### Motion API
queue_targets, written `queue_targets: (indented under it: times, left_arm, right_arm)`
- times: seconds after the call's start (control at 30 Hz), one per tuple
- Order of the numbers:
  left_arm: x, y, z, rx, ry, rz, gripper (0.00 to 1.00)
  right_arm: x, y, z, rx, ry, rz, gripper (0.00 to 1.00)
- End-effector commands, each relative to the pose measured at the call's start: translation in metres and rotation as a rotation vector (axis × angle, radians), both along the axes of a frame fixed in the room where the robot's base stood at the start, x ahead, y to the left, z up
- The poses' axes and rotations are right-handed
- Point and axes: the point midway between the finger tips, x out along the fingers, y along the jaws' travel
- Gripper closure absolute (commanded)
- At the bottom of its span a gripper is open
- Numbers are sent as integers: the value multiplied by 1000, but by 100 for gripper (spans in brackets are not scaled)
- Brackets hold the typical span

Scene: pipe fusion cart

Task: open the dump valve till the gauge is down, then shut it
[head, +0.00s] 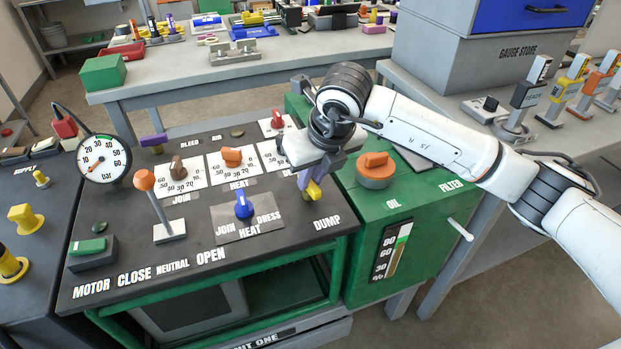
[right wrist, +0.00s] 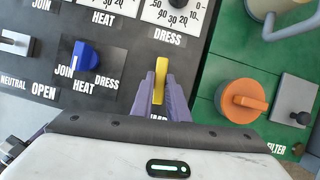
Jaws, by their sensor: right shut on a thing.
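The dump valve's yellow handle (head: 313,190) stands above the word DUMP at the front right of the black cart panel. In the right wrist view the yellow handle (right wrist: 160,80) points up the picture, between the purple fingers. My right gripper (right wrist: 161,88) is shut on it; it also shows from above in the head view (head: 308,180). The round white gauge (head: 104,158) stands at the panel's left. Its orange needle points to the lower left, near the low end of the scale; the exact reading is too small to tell. My left gripper is not in view.
A blue HEAT knob (head: 244,205) sits left of the handle. An orange-knobbed lever (head: 146,183) stands further left. The green oil box (head: 408,205) with its orange cap (head: 375,165) adjoins the panel's right side, under my right arm.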

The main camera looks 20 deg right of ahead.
Motion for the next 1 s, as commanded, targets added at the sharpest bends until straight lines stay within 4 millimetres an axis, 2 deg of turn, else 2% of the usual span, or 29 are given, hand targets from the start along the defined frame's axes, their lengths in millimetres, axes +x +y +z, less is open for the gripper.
queue_targets:
  times: [0.13,0.4,1.0]
  left_arm:
    - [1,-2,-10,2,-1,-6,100]
    - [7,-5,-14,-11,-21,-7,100]
    - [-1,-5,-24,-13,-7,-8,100]
  right_arm:
    - [1,-2,-3,1,-3,113,100]
    - [2,-4,-1,2,-4,366,100]
    - [5,-6,2,3,-2,936,100]
